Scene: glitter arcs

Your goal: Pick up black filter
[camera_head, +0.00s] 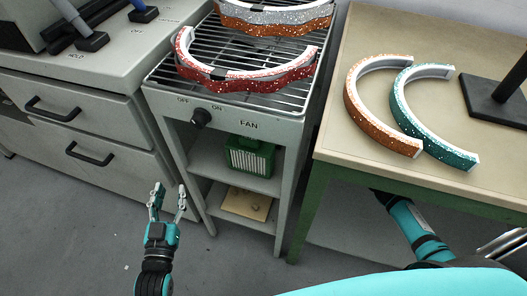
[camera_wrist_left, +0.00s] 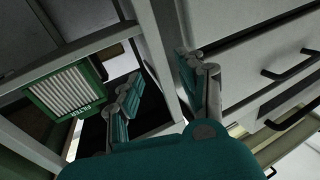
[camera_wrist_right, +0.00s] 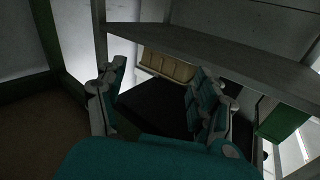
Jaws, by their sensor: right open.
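I cannot make out a black filter for certain in any view. In the right wrist view a dark, flat area (camera_wrist_right: 165,105) lies between the fingers of my right gripper (camera_wrist_right: 158,70); I cannot tell whether it is a filter or dark shelf surface. My right gripper is open, under the shelving beside a tan block (camera_wrist_right: 165,66). In the head view, my right gripper is hidden under the table.
Red (camera_head: 245,80), silver and orange arcs rest on the grille. Orange (camera_head: 365,115) and teal (camera_head: 425,125) arcs lie on the table (camera_head: 335,140). Drawers (camera_head: 75,125) stand left.

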